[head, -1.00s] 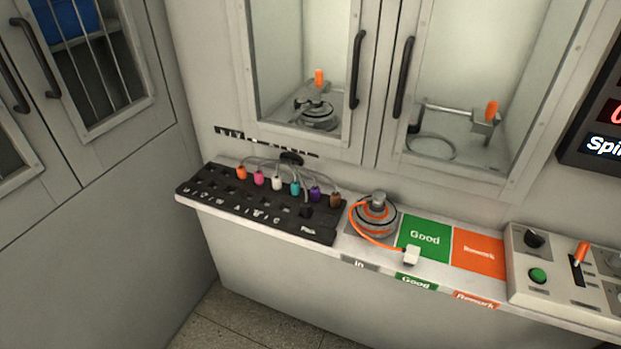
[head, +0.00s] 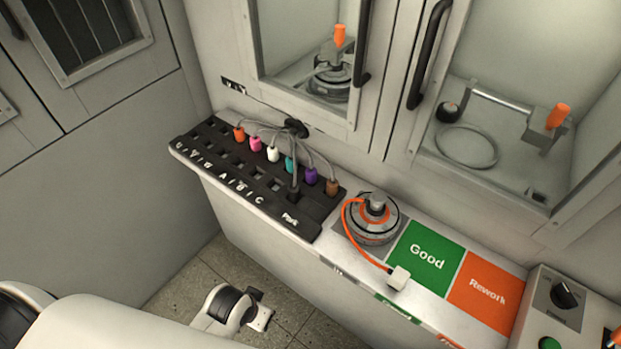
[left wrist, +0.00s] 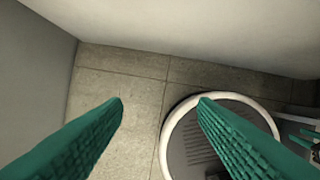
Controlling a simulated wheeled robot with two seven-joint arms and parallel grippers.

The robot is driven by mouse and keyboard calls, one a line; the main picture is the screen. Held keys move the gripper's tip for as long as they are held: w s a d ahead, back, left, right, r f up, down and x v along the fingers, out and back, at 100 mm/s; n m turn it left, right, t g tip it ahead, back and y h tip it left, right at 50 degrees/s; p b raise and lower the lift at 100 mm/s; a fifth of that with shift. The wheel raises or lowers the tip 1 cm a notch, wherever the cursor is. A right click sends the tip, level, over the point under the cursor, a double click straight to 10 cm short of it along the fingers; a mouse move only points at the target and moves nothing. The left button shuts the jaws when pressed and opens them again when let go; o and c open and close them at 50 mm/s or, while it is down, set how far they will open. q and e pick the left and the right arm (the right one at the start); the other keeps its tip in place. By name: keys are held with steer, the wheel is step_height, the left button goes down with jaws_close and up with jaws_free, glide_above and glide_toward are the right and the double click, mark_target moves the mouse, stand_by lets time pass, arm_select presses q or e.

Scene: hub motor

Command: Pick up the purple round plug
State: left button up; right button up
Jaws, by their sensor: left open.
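The purple round plug (head: 311,176) stands on the black plug board (head: 215,160), second from the right in a row of coloured plugs. A brown plug (head: 332,187) is to its right and a teal plug (head: 290,164) to its left. A grey cable runs from its top. My left gripper (left wrist: 160,100) shows in the left wrist view with its two teal fingers apart and nothing between them, above the floor. In the head view its fingers do not show. A small teal piece at the right edge of the left wrist view may belong to my right gripper.
A hub motor (head: 374,215) with an orange cable and white connector (head: 398,277) sits right of the board. Beyond are the green Good pad (head: 428,258), the orange Rework pad (head: 487,292) and a control box (head: 565,300). Glass-fronted cabinets stand behind the narrow shelf.

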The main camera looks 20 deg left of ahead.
arm_select(q)
step_height(320, 180, up, 6)
steer(key=w+t, duration=0.1)
steer(key=w, duration=0.1)
steer(key=t+h, duration=0.2)
steer(key=t, duration=0.6)
glide_toward(309, 174)
steer(key=x, duration=0.4)
steer(key=shift+f, duration=0.1)
steer(key=shift+x, duration=2.95)
steer(key=shift+c, duration=0.3)
steer(key=c, duration=1)
